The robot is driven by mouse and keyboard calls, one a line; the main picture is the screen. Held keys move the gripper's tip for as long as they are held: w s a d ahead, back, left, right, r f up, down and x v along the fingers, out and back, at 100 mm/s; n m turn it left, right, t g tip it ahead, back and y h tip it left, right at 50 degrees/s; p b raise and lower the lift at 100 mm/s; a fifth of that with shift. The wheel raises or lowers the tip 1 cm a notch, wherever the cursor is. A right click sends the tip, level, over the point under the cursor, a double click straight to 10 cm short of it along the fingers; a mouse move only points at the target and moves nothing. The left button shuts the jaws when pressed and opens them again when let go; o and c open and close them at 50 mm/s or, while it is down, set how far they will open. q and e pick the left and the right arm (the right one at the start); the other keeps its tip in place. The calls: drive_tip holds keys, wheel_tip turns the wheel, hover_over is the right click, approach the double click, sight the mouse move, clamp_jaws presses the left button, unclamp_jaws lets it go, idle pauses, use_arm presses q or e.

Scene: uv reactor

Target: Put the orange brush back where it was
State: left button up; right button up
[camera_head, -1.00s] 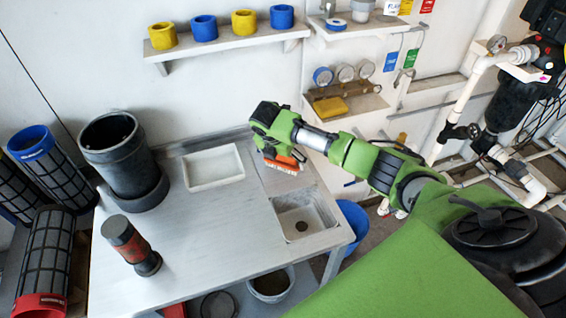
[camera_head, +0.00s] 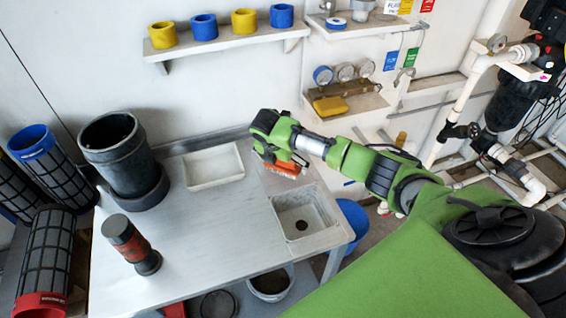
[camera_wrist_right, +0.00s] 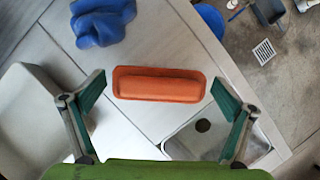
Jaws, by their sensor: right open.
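The orange brush (camera_wrist_right: 160,85) shows in the right wrist view as a long block with a raised back, near the sink corner of the counter. In the head view its orange part (camera_head: 283,167) shows just below my right gripper (camera_head: 277,152). My right gripper (camera_wrist_right: 159,82) is open, with one green-padded finger at each end of the brush and small gaps between. The brush seems to lie on the counter, but the height between them is hard to judge. My left gripper is not in view.
The sink (camera_head: 302,216) is just in front, and a white tray (camera_head: 213,168) is to the left. A blue crumpled cloth (camera_wrist_right: 100,20) lies near the brush. A black pot (camera_head: 120,155) and a red-and-black cylinder (camera_head: 128,240) stand on the counter (camera_head: 210,240).

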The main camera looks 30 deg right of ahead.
drive_tip(key=v, duration=1.2)
